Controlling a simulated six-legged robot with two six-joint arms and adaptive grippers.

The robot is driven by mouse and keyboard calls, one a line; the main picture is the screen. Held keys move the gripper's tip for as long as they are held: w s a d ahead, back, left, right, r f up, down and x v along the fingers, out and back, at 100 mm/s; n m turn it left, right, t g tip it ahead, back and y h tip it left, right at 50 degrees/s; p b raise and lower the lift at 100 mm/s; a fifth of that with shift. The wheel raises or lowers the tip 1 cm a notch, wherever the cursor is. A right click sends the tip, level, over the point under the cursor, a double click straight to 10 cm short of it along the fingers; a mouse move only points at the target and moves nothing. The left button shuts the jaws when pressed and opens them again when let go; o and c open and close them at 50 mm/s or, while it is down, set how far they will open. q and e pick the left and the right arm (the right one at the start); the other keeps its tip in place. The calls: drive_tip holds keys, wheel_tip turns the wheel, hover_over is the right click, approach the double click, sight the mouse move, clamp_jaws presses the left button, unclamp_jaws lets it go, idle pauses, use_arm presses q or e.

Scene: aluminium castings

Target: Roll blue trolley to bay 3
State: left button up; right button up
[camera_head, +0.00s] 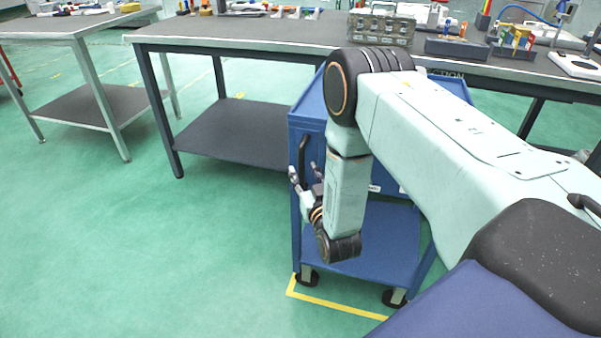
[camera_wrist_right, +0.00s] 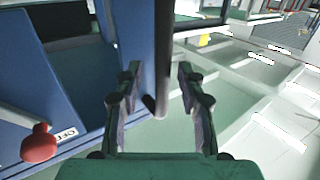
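The blue trolley (camera_head: 380,262) stands upright on black castors in front of the dark bench, largely covered by my right arm. It has a black upright handle (camera_head: 303,150) on its left side. My right gripper (camera_head: 304,174) is low beside that side, at the handle. In the right wrist view, my right gripper (camera_wrist_right: 160,100) is open, with the dark handle bar (camera_wrist_right: 162,70) in the gap between its fingers; I cannot tell whether they touch it. Blue trolley panels (camera_wrist_right: 45,75) show at left there. My left gripper is out of view. No bay number is readable.
A yellow floor line (camera_head: 335,304) marks a corner at the trolley's front left. The dark bench (camera_head: 240,36) with castings and tools stands behind; its lower shelf (camera_head: 235,132) is empty. Another table (camera_head: 60,28) is at far left. Green floor at left is clear.

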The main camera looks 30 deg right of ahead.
drive_tip(key=shift+x, duration=0.95)
drive_tip(key=shift+a, duration=0.1)
drive_tip(key=shift+c, duration=0.2)
clamp_jaws()
